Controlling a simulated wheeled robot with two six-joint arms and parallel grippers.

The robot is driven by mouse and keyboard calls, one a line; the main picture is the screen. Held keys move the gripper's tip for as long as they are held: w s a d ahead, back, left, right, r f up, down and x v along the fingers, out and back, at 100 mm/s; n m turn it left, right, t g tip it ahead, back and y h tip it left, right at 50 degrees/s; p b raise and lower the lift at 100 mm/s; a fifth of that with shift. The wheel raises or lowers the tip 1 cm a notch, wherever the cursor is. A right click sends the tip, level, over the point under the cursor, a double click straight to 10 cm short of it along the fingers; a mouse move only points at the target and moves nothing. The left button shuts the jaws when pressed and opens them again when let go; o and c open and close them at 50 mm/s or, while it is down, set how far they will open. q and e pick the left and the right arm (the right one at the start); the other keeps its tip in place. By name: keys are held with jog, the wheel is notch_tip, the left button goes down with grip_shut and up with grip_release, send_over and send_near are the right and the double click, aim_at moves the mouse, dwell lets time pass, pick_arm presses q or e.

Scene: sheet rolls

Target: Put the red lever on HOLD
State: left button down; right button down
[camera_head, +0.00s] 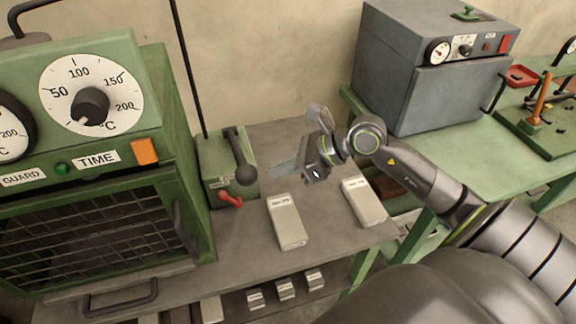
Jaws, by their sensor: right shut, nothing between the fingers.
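The red lever (231,200) sits low on the front of a small green box (216,172) on the grey bench. Its knob end points to the right. Labels beside it are too small to read, so I cannot tell which position it is at. My right gripper (290,171) is shut and empty, to the right of the box and apart from both levers. My left gripper is not in view.
A green press or oven with a temperature dial (91,105) and a mesh guard (90,235) stands at left. Two pale labelled blocks (288,222) (364,202) lie on the bench (240,238) below my gripper. A grey cabinet (430,85) stands at back right.

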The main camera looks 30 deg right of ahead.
jog(key=shift+v, duration=0.85)
jog(key=shift+r, duration=0.1)
